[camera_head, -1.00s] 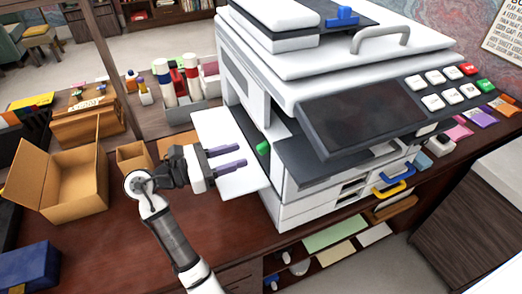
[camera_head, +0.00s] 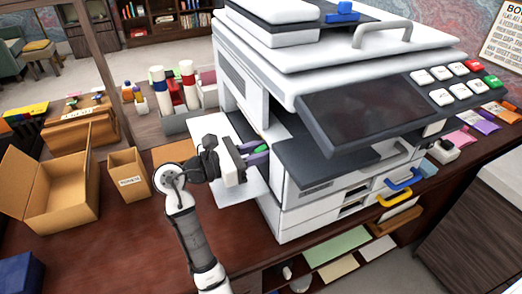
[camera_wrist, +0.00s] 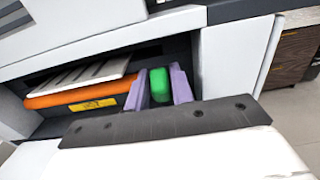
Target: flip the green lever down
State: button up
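The green lever (camera_wrist: 159,84) is inside the open side bay of the white printer (camera_head: 300,215). It also shows in the head view (camera_head: 259,149), partly covered by my fingers. My gripper (camera_wrist: 160,86) reaches into the bay, with one purple finger on each side of the lever. In the wrist view the right finger is very close to the lever and a thin gap shows on the left. Whether either finger touches it I cannot tell. The white side door (camera_head: 236,190) is open and lies below my gripper.
An orange bar with a yellow label (camera_wrist: 80,97) lies left of the lever inside the bay. An open cardboard box (camera_head: 60,185) and a small box (camera_head: 128,175) stand on the desk to the left. A grey bin with bottles (camera_head: 190,112) stands behind my arm.

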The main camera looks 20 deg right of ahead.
grip_shut()
jog(key=shift+a+f+h, duration=0.3)
jog(key=shift+h, duration=0.5)
jog(key=shift+o, duration=2.2)
grip_release()
